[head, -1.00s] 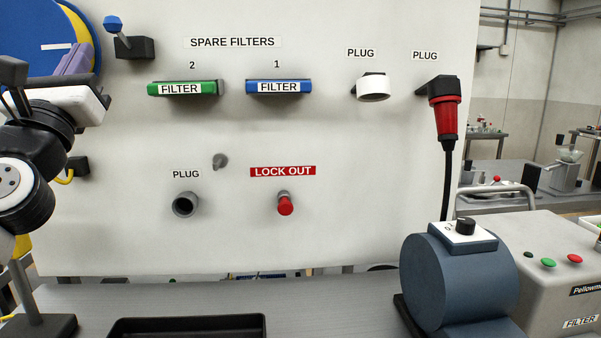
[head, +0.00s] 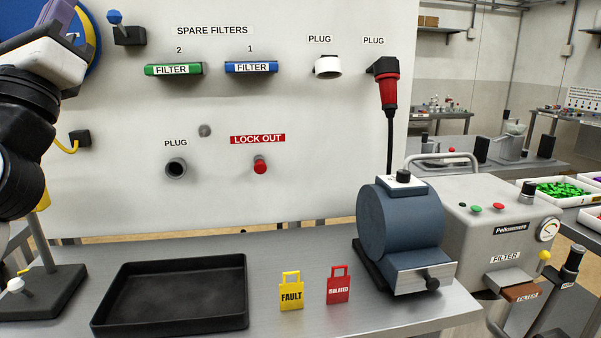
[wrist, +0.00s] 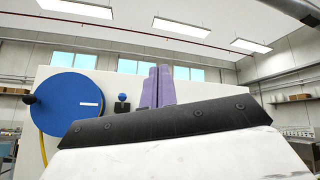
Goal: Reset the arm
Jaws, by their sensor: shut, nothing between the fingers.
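My arm is at the left edge of the head view, raised in front of the wall panel (head: 300,100). My gripper (head: 58,14) is at the top left there, partly cut off by the frame and in front of the blue disc (head: 90,50). In the wrist view, the purple fingers (wrist: 158,84) point up and lie together with nothing held between them. The gripper is apart from the panel fittings and the bench.
The bench holds a black tray (head: 175,295), a yellow FAULT tag (head: 291,292), a red tag (head: 339,285) and a blue-grey drum (head: 400,220). A grey machine (head: 490,220) stands at right. Green and blue filters (head: 251,67) are on the panel.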

